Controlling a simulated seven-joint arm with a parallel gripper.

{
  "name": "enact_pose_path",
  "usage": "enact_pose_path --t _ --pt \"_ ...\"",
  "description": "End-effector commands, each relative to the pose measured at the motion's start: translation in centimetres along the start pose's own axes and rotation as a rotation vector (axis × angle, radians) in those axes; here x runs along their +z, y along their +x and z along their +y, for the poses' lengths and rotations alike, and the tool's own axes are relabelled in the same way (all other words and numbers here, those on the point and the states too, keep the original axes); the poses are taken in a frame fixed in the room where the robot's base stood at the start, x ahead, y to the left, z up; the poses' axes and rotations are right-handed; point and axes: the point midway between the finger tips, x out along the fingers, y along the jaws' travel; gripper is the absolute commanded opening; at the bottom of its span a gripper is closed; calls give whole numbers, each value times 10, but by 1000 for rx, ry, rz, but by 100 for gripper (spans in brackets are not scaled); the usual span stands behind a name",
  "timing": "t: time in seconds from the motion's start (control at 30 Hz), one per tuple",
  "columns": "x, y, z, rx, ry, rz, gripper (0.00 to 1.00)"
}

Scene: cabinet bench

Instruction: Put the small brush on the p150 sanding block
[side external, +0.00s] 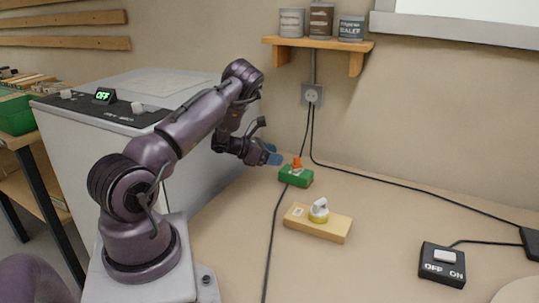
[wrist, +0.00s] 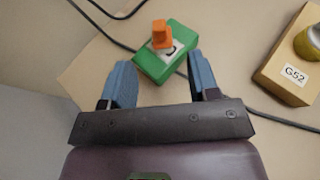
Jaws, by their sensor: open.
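I cannot make out a small brush or a block marked p150 in either view. My gripper (side external: 272,157) is open and empty, with blue fingers, at the back of the bench. A green box with an orange lever (side external: 296,176) lies just right of the fingers. In the wrist view my gripper (wrist: 160,62) points toward the green box (wrist: 181,42), which shows beyond and between the fingertips. A tan block (side external: 333,226) with a round yellow-and-white knob (side external: 319,210) lies nearer the camera; its label reads like G52 in the wrist view (wrist: 286,84).
A black OFF/ON switch box (side external: 442,268) is at the right front. Dark cables (side external: 272,245) cross the bench. A wall shelf (side external: 320,43) holds cans. A grey machine (side external: 75,140) stands left, with a green bin (side external: 16,115) beyond. The bench middle right is clear.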

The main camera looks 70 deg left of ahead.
Motion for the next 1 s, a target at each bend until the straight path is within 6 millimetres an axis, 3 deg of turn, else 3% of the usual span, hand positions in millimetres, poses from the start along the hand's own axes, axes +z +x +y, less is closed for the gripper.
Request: enact_pose_path --t 0.13,0.23,0.37,0.47,0.6,0.7,0.83,1.0 --pt "5 -10 0 11 -12 -3 55" --pt "29 -7 2 64 -83 -19 55" --pt "91 1 -1 201 -332 -73 55" --pt "143 0 -16 305 -624 -139 55" --pt "200 -15 -55 397 -1080 -226 55" --pt "228 -32 -95 432 -1416 -263 55" --pt "248 -63 -158 469 -1849 -263 55" --pt "246 -118 -250 567 -2363 -178 55"
